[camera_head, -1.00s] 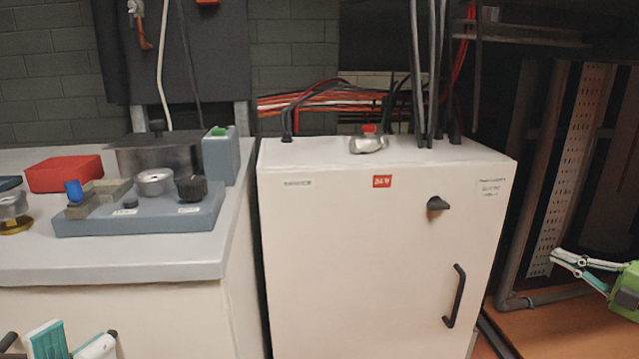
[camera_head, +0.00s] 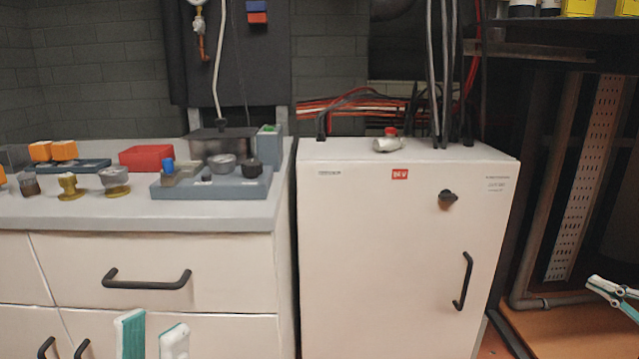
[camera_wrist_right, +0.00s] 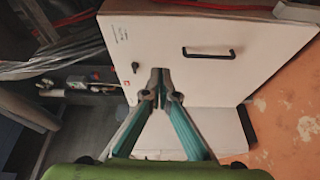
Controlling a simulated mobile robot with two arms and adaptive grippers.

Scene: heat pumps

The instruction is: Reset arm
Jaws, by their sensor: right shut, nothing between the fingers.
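My left gripper (camera_head: 152,328) shows at the lower left of the head view. Its two white and teal fingers stand apart with nothing between them, in front of the counter's drawers. My right gripper (camera_head: 614,292) is at the right edge of the head view, partly cut off by the frame. In the right wrist view its fingers (camera_wrist_right: 161,90) converge to touching tips and hold nothing. The tips overlap the white cabinet in that view, but no contact is visible.
A white cabinet (camera_head: 385,240) with a black handle and knob stands in the middle, a small metal part (camera_head: 386,144) on top. The counter (camera_head: 120,215) at left carries a blue-grey fixture (camera_head: 215,188), a red box (camera_head: 147,158) and several small parts. Orange floor is clear at right.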

